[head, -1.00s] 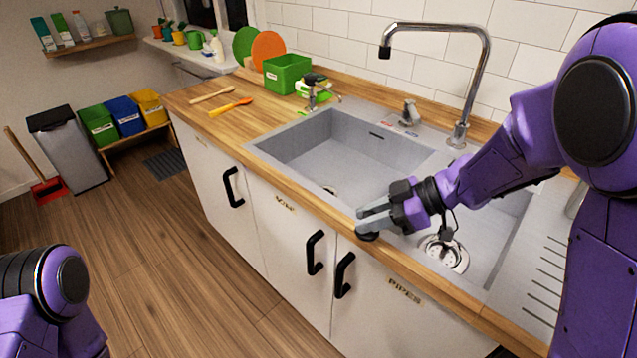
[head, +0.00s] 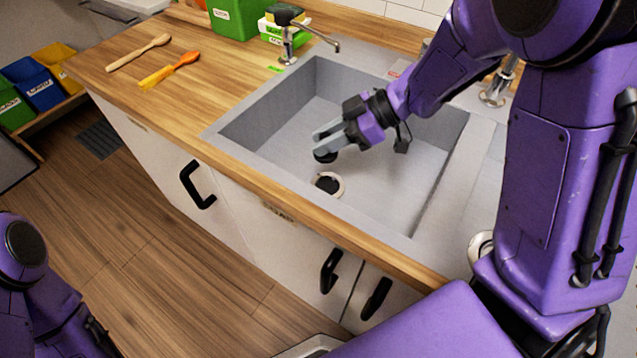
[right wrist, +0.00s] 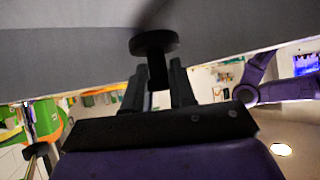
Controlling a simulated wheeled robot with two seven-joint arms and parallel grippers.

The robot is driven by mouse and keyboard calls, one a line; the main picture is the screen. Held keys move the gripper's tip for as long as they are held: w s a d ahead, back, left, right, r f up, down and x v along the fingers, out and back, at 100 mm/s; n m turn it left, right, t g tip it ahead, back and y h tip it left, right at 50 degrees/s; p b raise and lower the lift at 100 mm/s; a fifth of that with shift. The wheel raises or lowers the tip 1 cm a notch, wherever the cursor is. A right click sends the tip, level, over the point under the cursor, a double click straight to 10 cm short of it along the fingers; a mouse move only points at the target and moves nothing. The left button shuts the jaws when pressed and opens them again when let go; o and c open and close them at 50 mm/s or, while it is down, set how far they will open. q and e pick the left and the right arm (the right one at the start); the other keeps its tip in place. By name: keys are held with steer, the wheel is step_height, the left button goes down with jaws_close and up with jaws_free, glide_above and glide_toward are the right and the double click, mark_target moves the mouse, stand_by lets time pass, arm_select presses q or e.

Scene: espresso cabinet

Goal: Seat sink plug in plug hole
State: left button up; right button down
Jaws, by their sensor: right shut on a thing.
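My right gripper (head: 328,142) is over the left sink basin (head: 290,130), shut on the black sink plug (head: 325,156). The plug is a dark disc below the fingertips. In the right wrist view the plug (right wrist: 154,43) shows as a round disc with a short stem between the two fingers. The plug hole (head: 329,184) is a dark opening with a pale rim in the basin floor. The plug is above it and slightly behind it in the head view, apart from it. My left arm shows at the lower left, but its gripper is not visible.
Wooden and orange spoons (head: 170,70) lie on the counter at left. The basin walls and the divider (head: 455,170) surround the gripper. The second basin is mostly hidden by my arm.

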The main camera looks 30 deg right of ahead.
steer(key=shift+f+b, duration=0.35)
steer(key=shift+f, duration=0.3)
steer(key=shift+s+f+b, duration=0.25)
steer(key=shift+f+b, duration=0.05)
steer(key=shift+b, duration=0.15)
step_height(320, 180, down, 10)
steer(key=shift+r+b, duration=0.15)
steer(key=shift+b, duration=0.8)
steer(key=shift+s, duration=0.25)
steer(key=c, duration=0.9)
jaws_free()
steer(key=shift+f, duration=0.2)
steer(key=shift+o, duration=0.2)
steer(key=v, duration=0.3)
steer(key=p+v, duration=0.1)
steer(key=v, duration=0.3)
steer(key=shift+w, duration=0.25)
steer(key=shift+s+d+r, duration=0.1)
steer(key=shift+d+r, duration=0.1)
arm_select(q)
step_height(320, 180, down, 3)
steer(key=shift+f, duration=0.1)
